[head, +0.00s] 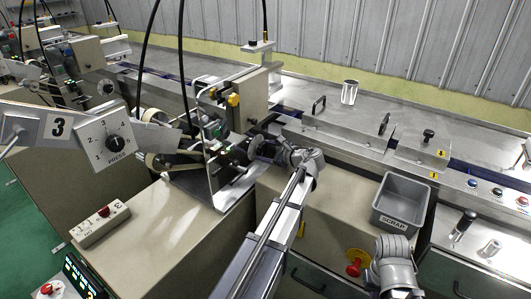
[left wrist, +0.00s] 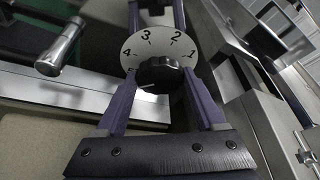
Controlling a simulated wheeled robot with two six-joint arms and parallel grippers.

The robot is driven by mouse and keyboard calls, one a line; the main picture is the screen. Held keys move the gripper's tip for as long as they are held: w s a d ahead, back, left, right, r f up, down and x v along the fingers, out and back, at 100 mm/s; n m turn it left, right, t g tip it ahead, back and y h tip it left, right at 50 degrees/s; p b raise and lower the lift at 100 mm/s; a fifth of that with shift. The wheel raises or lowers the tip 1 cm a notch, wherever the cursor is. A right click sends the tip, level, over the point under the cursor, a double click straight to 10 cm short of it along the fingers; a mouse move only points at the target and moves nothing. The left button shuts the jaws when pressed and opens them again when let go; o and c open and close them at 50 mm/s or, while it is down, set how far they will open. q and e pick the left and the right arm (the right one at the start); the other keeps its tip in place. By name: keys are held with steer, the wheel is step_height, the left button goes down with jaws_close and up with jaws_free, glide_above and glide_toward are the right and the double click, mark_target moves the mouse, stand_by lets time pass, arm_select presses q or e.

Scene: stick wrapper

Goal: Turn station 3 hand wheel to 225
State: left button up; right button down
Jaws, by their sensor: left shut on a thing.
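A thin pale mark shows at the knob's lower left edge. The purple fingers of my left gripper (left wrist: 160,92) are on either side of the knob, shut on it. In the head view my left gripper (head: 262,149) reaches the station's side from the right; its fingers largely hide the wheel. No fingers of my right gripper show.
A grey SCRAP bin (head: 402,204) sits right of my left arm. A red knob (head: 355,264) is below it. A metal handle (left wrist: 62,47) shows in the left wrist view.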

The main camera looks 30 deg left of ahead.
stand_by(0.3)
arm_select(q)
steer(key=o, duration=1.4)
steer(key=shift+c, duration=0.2)
steer(key=p+v, duration=0.2)
steer(key=v, duration=0.4)
steer(key=shift+d+r, duration=0.2)
steer(key=shift+d, duration=0.1)
steer(key=shift+s+d+r+p, duration=0.15)
steer(key=shift+s+d+p, duration=0.15)
steer(key=shift+d, duration=0.25)
